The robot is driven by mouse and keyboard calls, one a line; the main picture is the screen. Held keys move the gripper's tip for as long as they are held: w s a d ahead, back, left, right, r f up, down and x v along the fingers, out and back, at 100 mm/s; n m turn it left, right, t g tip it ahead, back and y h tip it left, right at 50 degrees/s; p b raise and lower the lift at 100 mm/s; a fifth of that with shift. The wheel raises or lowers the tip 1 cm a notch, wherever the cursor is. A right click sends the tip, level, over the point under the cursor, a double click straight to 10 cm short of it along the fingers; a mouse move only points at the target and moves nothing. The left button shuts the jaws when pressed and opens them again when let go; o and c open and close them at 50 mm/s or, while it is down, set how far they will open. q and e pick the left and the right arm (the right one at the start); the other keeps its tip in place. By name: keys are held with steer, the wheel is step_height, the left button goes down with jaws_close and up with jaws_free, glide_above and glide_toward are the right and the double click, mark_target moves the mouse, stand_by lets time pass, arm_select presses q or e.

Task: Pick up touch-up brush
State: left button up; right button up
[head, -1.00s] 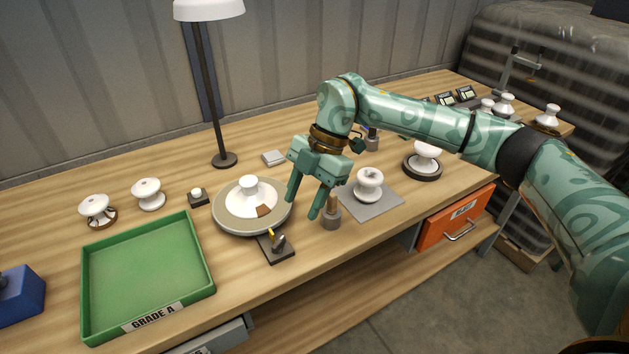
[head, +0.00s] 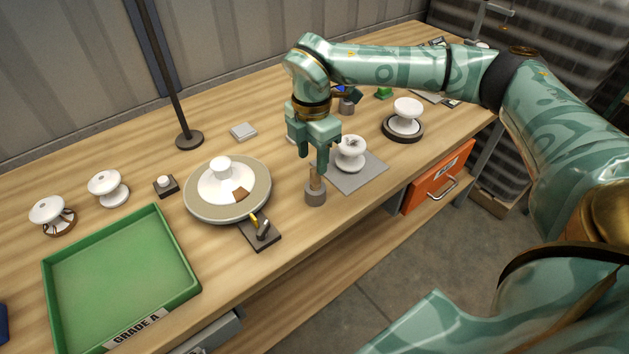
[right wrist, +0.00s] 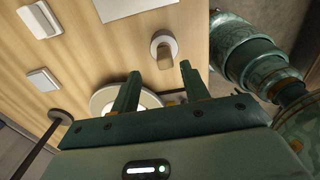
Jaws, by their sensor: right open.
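The touch-up brush (head: 316,182) appears as a short wooden handle standing upright in a small grey holder (head: 315,198) near the bench's front edge. Its bristles are hidden in the holder. My right gripper (head: 313,162) is open and points down, its fingertips close above the handle's top. In the right wrist view, the brush handle (right wrist: 163,58) shows just past the gap between my two open fingers (right wrist: 160,72), with nothing gripped. I cannot tell whether a finger touches it. My left gripper is not in view.
A white insulator (head: 350,152) on a grey mat (head: 365,180) stands close right of the brush. A round turntable (head: 200,212) with a white insulator and a dark stand (head: 262,236) are left of it. A green tray (head: 60,262) is farther left.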

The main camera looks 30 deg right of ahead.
mark_target(315, 169)
steer(key=f, duration=0.2)
steer(key=f+b, duration=0.1)
steer(key=f, duration=0.1)
steer(key=shift+s+d+f, duration=0.1)
steer(key=shift+s+d, duration=0.05)
steer(key=shift+s, duration=0.25)
steer(key=shift+f, duration=0.5)
jaws_close()
